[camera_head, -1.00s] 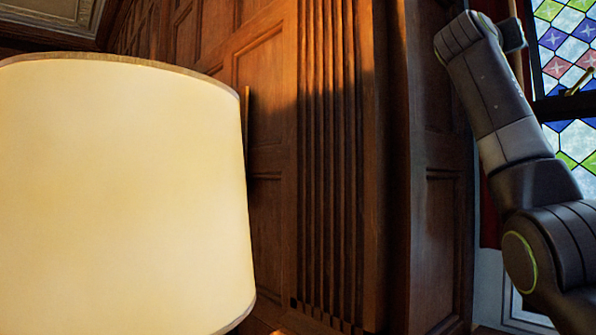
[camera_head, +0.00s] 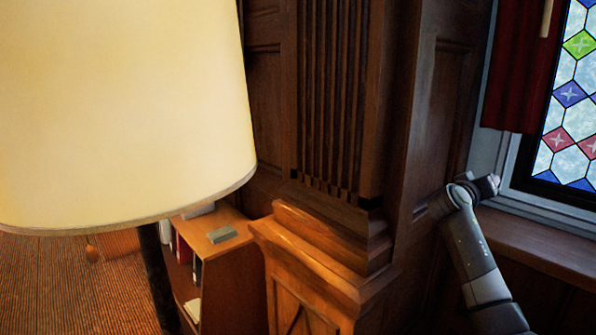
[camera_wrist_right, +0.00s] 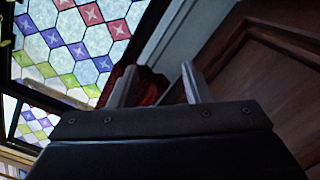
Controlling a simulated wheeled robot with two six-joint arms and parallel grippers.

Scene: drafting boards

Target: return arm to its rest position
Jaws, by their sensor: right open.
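My right arm (camera_head: 474,262) rises from the bottom right in the head view, in front of the wood panelling and beside the window. Its gripper fingers cannot be made out there. In the right wrist view my right gripper (camera_wrist_right: 158,88) has its two fingers apart, with nothing between them. It points up past the window and the dark wood panel. My left gripper is in neither view.
A large cream lampshade (camera_head: 115,110) fills the left, on a dark pole (camera_head: 155,270). Behind it are a low bookshelf (camera_head: 222,250) and a carved wooden pillar (camera_head: 330,250). A stained-glass window (camera_head: 572,120) with a red curtain (camera_head: 517,80) and a wooden sill (camera_head: 540,243) is at right.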

